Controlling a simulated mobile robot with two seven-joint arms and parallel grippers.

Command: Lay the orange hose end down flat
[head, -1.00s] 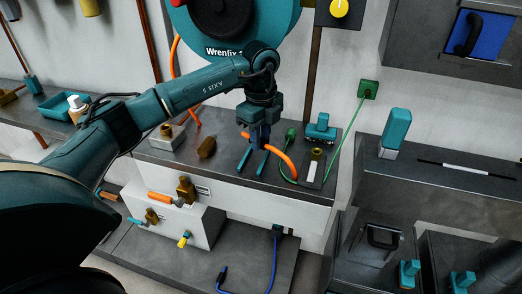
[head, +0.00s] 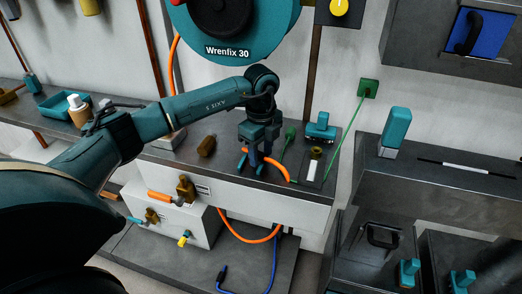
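The orange hose end (head: 275,167) lies on the dark worktop as a short curved length at my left gripper, its right tip near the black plate. Another orange stretch (head: 252,240) sags in a loop below, in front of the white cabinet face; how it joins the upper length is not clear. My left gripper (head: 251,168) points down over the worktop, its two teal fingers apart. The hose passes at the fingers; I cannot tell whether between or behind them. My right gripper is not in view.
A brown object (head: 207,146) and a teal block tool (head: 320,130) stand on the worktop (head: 225,165). A green cable (head: 346,138) runs from a wall box. The hose reel (head: 235,25) hangs above. Brass valves (head: 186,188) jut out below the front edge.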

